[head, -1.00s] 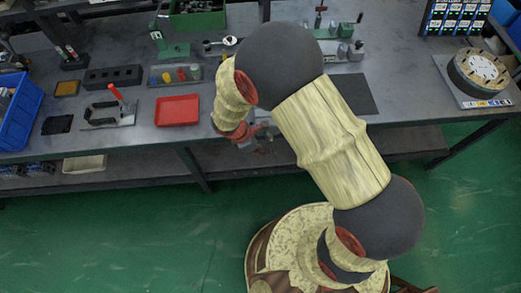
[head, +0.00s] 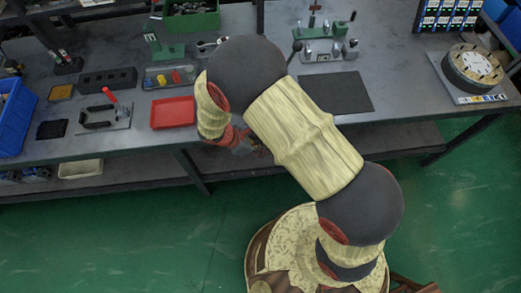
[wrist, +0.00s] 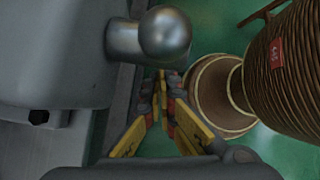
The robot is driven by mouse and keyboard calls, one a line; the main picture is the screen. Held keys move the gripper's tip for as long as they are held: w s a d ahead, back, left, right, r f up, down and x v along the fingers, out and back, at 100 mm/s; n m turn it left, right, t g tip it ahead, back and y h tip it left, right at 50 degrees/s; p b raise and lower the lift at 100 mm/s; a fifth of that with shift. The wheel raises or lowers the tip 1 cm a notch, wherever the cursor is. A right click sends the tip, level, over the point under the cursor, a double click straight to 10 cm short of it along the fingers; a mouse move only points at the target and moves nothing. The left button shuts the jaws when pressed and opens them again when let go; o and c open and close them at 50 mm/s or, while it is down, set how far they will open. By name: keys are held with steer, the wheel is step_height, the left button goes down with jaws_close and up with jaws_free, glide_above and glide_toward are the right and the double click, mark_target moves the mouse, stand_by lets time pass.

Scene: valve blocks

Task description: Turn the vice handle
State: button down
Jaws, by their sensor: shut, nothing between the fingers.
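In the wrist view, a smooth grey metal body (wrist: 55,50), apparently the vice, fills the upper left. A shiny metal rod with a ball end (wrist: 165,35), apparently its handle, sticks out to the right. My gripper (wrist: 162,78) points past it, its yellow and grey fingers shut and empty, just below the ball in the picture. I cannot tell whether they touch it. In the head view my gripper (head: 246,142) is partly visible at the bench's front edge, below my arm's end. The vice is not clearly seen there, probably hidden by my arm.
On the bench (head: 390,130), a red tray (head: 172,112) lies left of my arm. A clamp fixture (head: 328,42) and dark mat (head: 335,92) lie to its right. A round dial-like piece (head: 473,68) stands far right. Green floor (head: 120,230) is open in front.

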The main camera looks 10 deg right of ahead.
steer(key=d+h, duration=0.2)
steer(key=h, duration=0.1)
steer(key=d+h, duration=0.2)
steer(key=h, duration=0.1)
steer(key=shift+s+d+r, duration=0.1)
steer(key=shift+d+r, duration=0.1)
steer(key=h, duration=0.1)
steer(key=d+r+h, duration=0.1)
steer(key=h, duration=0.1)
steer(key=shift+d, duration=0.3)
steer(key=shift+d+r+h, duration=0.15)
steer(key=shift+r+h, duration=0.1)
steer(key=shift+h, duration=0.05)
steer(key=shift+d+r+h, duration=0.5)
steer(key=shift+d+r, duration=0.15)
